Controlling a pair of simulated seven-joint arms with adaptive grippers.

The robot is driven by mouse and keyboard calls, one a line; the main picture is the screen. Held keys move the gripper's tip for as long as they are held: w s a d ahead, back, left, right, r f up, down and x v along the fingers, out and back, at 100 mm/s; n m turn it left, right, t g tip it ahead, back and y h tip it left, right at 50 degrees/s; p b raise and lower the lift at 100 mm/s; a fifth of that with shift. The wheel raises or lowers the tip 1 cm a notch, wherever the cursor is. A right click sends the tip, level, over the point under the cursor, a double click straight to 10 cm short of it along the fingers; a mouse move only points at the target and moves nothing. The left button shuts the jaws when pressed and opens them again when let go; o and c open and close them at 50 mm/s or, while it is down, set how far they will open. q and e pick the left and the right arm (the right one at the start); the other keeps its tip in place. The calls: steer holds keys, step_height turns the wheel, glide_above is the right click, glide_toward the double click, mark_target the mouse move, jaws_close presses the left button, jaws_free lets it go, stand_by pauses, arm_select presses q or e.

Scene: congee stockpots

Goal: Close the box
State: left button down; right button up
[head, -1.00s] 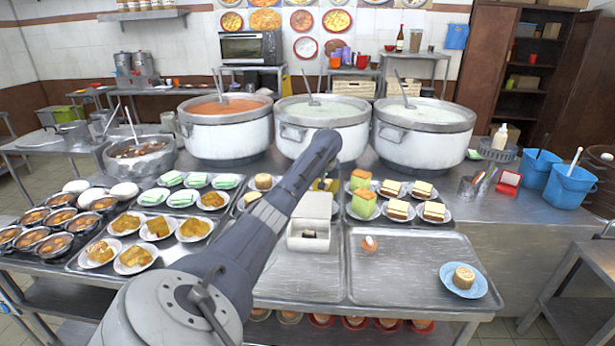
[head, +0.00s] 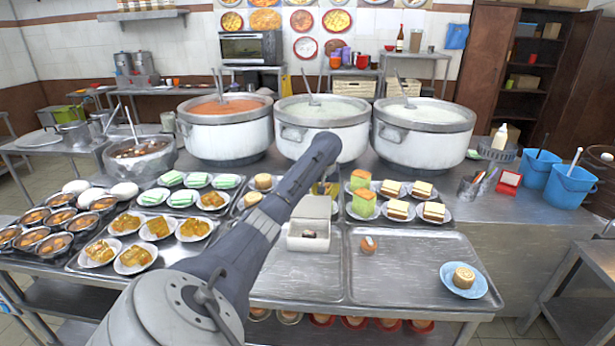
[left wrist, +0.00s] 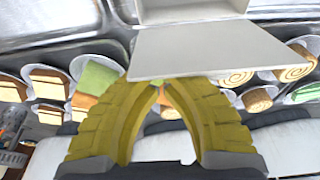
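A small white box (head: 309,242) stands on the metal tray in front of the middle pot, with its lid (head: 314,207) raised at the back. A small dark item shows inside the box. In the left wrist view, the lid (left wrist: 205,52) is a broad pale panel below the box (left wrist: 190,10). My left gripper (head: 325,187) is behind the lid in the head view, partly hidden by my arm and the lid. In the left wrist view its yellow fingers (left wrist: 161,86) have their tips together near the lid's edge, with nothing seen held. Contact is unclear. My right gripper is not seen.
Plates of cakes (head: 396,208) stand to the right behind the box, and plated food fills the left trays. A brown egg-like item (head: 368,246) and a blue plate (head: 447,277) lie to the right. Large pots (head: 321,125) stand behind. The tray right of the box is mostly bare.

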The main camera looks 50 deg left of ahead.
arm_select(q)
steer(key=shift+s+d, duration=0.85)
steer(key=shift+w, duration=0.1)
stand_by(1.0)
steer(key=shift+w+a, duration=1.25)
steer(key=shift+a, duration=0.2)
steer(key=shift+r, duration=0.15)
steer(key=w+a+v, duration=0.1)
steer(key=v, duration=0.6)
steer(key=shift+r, duration=0.5)
steer(key=shift+a, duration=0.1)
